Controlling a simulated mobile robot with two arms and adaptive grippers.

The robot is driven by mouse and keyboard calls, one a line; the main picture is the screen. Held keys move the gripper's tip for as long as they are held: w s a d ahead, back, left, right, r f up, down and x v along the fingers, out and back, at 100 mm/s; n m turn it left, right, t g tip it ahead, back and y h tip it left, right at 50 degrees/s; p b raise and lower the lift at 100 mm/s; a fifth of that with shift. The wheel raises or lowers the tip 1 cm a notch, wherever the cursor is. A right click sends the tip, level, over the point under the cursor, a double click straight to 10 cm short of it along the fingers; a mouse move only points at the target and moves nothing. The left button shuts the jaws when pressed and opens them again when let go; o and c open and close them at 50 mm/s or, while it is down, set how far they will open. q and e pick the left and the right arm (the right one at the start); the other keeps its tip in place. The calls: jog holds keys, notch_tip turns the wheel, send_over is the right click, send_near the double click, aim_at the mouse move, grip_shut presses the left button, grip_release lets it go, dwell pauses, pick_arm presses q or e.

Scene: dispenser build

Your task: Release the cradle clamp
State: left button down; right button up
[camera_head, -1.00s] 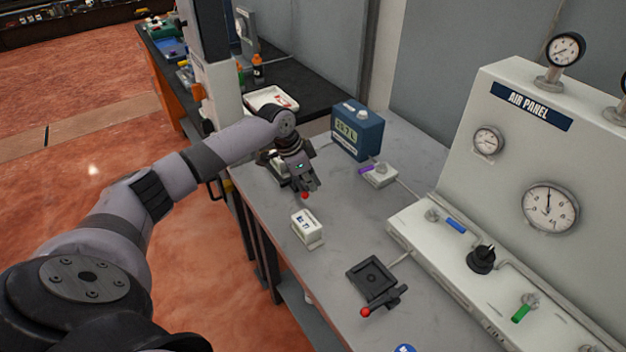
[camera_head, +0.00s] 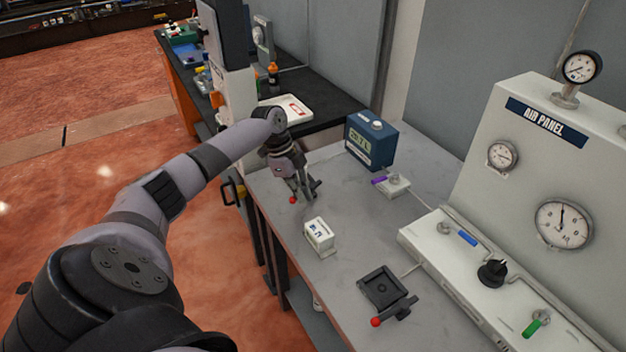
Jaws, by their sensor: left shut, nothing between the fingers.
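My left gripper (camera_head: 305,194) is shut and empty, pointing down low over the far left part of the grey bench. A red knob (camera_head: 293,200) sits right at its fingers, on their left side; I cannot tell if they touch. This looks like the end of the clamp lever, but the gripper hides the lever and any cradle behind it. A second fixture, a black square base (camera_head: 383,287) with a lever ending in a red knob (camera_head: 376,322), stands nearer on the bench, clear of the gripper. My right gripper is not in view.
A white labelled box (camera_head: 319,237) stands on the grey bench in front of the gripper. A blue display unit (camera_head: 371,141) and a small box with a purple lever (camera_head: 392,186) stand to its right. The air panel (camera_head: 545,165) fills the right side.

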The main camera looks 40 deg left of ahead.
pick_arm(q)
jog(key=shift+s+a, duration=0.15)
jog(key=shift+a, duration=0.4)
jog(key=shift+s+a, duration=0.15)
jog(key=shift+a, duration=0.35)
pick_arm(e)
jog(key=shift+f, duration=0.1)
pick_arm(q)
jog(key=shift+a, duration=0.15)
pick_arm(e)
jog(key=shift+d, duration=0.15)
